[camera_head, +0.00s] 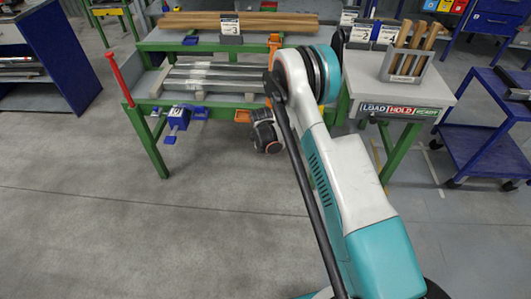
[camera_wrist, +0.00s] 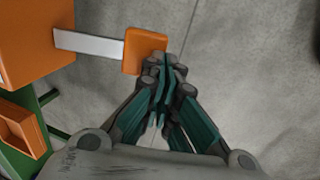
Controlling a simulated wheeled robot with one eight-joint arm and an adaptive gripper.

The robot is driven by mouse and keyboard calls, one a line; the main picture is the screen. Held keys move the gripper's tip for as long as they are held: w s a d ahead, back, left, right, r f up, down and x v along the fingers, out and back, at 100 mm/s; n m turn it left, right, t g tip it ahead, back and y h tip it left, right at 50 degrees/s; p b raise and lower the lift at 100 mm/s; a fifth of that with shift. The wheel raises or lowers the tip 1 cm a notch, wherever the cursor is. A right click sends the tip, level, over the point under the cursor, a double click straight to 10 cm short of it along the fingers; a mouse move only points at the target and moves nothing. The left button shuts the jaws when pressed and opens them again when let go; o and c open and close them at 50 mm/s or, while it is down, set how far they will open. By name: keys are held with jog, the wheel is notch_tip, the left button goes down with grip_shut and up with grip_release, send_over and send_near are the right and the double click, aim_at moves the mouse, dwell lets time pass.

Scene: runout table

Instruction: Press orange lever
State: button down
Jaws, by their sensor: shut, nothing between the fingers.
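The orange lever (camera_wrist: 145,50) shows in the wrist view as an orange paddle on the end of a flat pale bar. The bar comes out of an orange housing (camera_wrist: 35,40) at the left. My gripper (camera_wrist: 165,62) is shut and empty. Its fingertips overlap the lower right edge of the paddle in the picture; I cannot tell whether they touch it. In the head view my gripper (camera_head: 265,132) hangs by the right end of the green table (camera_head: 149,140). I cannot make out the lever there; my arm covers part of that end.
An orange tray (camera_wrist: 22,128) is at the left in the wrist view. Pale bars (camera_head: 215,78) lie on the table, with a blue vise (camera_head: 177,118) at its front. A grey stand (camera_head: 405,92) with wooden-handled tools is to the right. Floor in front is clear.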

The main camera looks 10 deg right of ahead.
jog(key=s+a+r+p, duration=0.1)
jog(key=s+r+p, duration=0.2)
jog(key=r, duration=0.6)
jog(key=shift+s+a+p, duration=0.3)
jog(key=shift+s+a, duration=0.1)
jog(key=shift+s, duration=0.8)
jog(key=s+d+r+m+t, duration=0.1)
jog(key=s+r+m, duration=0.35)
jog(key=r, duration=1.05)
jog(key=s+d+r+m+t, duration=0.15)
jog(key=s+r, duration=0.55)
jog(key=r, duration=0.9)
jog(key=s+d+r+m+t, duration=0.1)
jog(key=s+r+m, duration=0.2)
jog(key=s, duration=0.8)
jog(key=s+d+r+m+t, duration=0.1)
jog(key=s+r+m, duration=0.3)
jog(key=s, duration=0.7)
jog(key=shift+s+r+m+y, duration=0.2)
jog(key=shift+m+y, duration=0.2)
jog(key=shift+m, duration=0.3)
